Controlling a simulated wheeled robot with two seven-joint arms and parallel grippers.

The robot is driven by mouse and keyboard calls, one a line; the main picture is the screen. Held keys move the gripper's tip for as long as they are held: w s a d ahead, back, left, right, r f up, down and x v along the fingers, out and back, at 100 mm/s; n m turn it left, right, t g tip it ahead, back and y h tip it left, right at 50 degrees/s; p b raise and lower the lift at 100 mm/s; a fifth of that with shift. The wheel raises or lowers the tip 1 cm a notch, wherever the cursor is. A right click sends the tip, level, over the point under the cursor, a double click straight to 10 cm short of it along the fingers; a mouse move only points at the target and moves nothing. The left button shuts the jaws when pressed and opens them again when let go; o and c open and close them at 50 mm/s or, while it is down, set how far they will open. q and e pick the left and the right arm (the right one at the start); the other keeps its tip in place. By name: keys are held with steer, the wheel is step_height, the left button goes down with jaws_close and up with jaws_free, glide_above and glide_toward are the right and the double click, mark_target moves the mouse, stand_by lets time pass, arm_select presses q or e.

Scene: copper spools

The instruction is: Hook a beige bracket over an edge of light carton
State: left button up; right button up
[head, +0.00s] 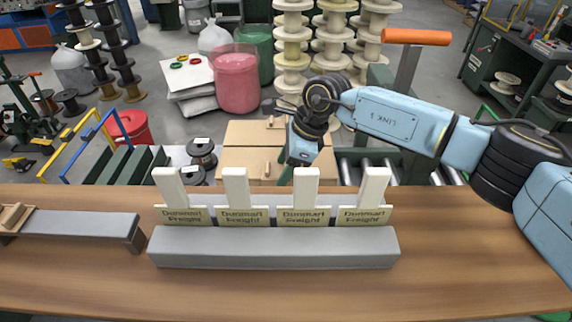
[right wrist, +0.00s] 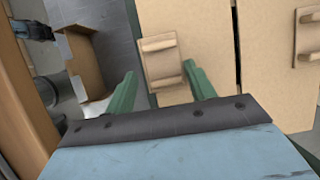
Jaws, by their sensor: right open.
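The light carton (head: 240,134) stands behind the table, with flat tan faces and a dark seam. A beige bracket (right wrist: 160,62) with two raised bars sits at the left edge of the carton (right wrist: 195,30) in the right wrist view. My right gripper (right wrist: 155,88) has its green fingers apart, one on each side of the bracket's lower part. I cannot tell whether they touch it. A second beige bracket (right wrist: 308,37) is on the carton further right. In the head view, the right gripper (head: 285,175) is partly hidden behind the rack. My left gripper is out of view.
A grey rack (head: 272,247) on the wooden table (head: 440,250) holds several cream uprights with "Dunmarl Freight" plates, in front of the carton. A low grey stand (head: 75,224) with tan pieces is at left. The table's right side is clear.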

steer(key=shift+d+f, duration=0.3)
steer(key=shift+f, duration=0.25)
steer(key=shift+d+r, duration=0.1)
steer(key=shift+r, duration=0.15)
steer(key=b+v, duration=0.1)
steer(key=v, duration=1.2)
steer(key=shift+a+r, duration=0.3)
steer(key=shift+r, duration=0.15)
